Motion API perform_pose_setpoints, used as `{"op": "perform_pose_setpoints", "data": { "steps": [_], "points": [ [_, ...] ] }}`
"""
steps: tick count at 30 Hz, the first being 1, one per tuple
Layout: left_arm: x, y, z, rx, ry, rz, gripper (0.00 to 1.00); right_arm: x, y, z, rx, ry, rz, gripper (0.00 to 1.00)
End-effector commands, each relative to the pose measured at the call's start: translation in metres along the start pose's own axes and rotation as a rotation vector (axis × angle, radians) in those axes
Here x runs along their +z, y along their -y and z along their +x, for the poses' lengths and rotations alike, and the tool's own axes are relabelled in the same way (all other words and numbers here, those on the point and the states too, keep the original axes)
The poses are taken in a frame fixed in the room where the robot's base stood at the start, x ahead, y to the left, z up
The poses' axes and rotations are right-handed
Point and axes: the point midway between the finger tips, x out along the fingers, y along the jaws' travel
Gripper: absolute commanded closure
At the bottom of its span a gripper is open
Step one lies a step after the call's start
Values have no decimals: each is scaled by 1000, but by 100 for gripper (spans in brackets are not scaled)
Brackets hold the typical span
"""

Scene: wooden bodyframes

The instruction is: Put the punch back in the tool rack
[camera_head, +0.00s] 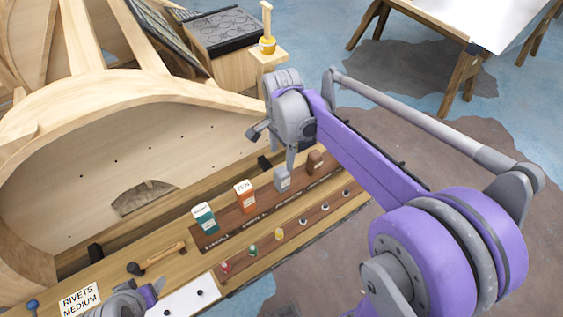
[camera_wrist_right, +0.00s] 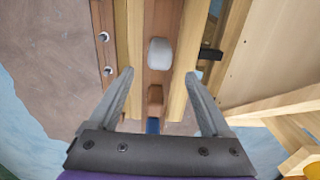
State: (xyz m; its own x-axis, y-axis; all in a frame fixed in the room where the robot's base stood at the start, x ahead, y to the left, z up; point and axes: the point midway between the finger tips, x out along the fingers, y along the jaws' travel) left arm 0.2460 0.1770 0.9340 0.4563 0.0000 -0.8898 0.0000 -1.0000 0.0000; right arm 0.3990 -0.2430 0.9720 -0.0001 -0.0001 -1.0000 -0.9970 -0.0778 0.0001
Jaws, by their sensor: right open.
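My right gripper (camera_head: 289,162) is above this handle, fingers pointing down. In the right wrist view its fingers (camera_wrist_right: 159,75) are spread apart with nothing held between them. My left gripper (camera_head: 140,300) shows partly at the lower left; its jaws are unclear.
A green-and-white block (camera_head: 204,217), an orange block (camera_head: 244,196) and a brown block (camera_head: 315,161) stand in the same row. Several small coloured knobs line the front strip. A hammer (camera_head: 157,257) lies left of the row. The curved wooden frame (camera_head: 100,140) rises behind.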

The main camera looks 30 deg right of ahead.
Motion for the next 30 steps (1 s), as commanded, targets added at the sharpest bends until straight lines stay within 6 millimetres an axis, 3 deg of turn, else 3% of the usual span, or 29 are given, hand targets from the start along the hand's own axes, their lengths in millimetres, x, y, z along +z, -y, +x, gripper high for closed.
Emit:
{"op": "perform_pose_setpoints", "data": {
  "steps": [5, 8, 15, 21, 25, 30],
  "points": [
    [-1, 0, -1, 0, -1, 0, 31, 4, -6, -11, -14, -4, -46, 18],
    [-1, 0, -1, 0, -1, 0, 31, 15, -22, -13, -59, -19, -193, 18],
    [-1, 0, -1, 0, -1, 0, 31, 53, -91, 1, -235, -149, -840, 18],
    [-1, 0, -1, 0, -1, 0, 31, 72, -133, 26, -328, -302, -1280, 18],
    [-1, 0, -1, 0, -1, 0, 31, 77, -145, 35, -350, -365, -1422, 18],
    [-1, 0, -1, 0, -1, 0, 31, 79, -148, 38, -355, -385, -1467, 18]
  ]
}}
